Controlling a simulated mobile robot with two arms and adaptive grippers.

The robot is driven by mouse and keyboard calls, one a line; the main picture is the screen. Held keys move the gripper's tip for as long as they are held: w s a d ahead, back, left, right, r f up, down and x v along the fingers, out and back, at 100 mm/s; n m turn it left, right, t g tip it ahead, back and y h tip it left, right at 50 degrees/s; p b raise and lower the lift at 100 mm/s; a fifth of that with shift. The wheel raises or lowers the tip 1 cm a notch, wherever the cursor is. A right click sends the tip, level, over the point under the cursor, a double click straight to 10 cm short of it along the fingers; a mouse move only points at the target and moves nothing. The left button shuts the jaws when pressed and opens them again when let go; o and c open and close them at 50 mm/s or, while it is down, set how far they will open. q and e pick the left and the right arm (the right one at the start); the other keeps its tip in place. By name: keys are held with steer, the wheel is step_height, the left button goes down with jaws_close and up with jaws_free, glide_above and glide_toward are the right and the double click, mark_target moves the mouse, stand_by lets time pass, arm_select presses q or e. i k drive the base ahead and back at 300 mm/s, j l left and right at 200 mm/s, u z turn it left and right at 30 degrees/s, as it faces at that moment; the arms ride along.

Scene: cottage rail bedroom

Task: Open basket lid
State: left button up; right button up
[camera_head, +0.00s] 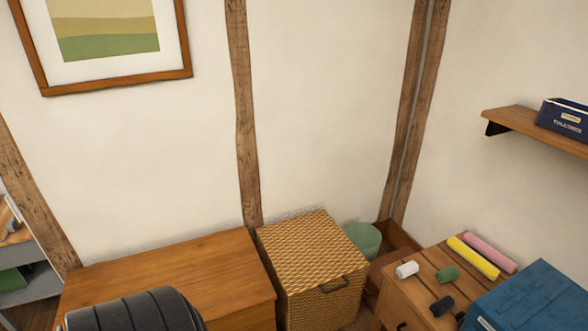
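A square woven wicker basket (318,300) stands on the floor against the wall, low in the middle of the head view. Its flat woven lid (308,250) looks shut on top. A dark curved handle (333,285) shows on the front side near the top edge. The lower part of the basket is cut off by the picture's edge. Neither of my grippers is in view.
A wooden chest (190,270) stands close on the basket's left, with a dark ribbed rounded object (135,312) in front. A green bin (363,239) is behind right. A slatted wooden table (415,290) with rolls and a blue box (535,300) stands right.

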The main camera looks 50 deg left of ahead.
mark_target(307, 252)
steer(key=u, duration=1.3)
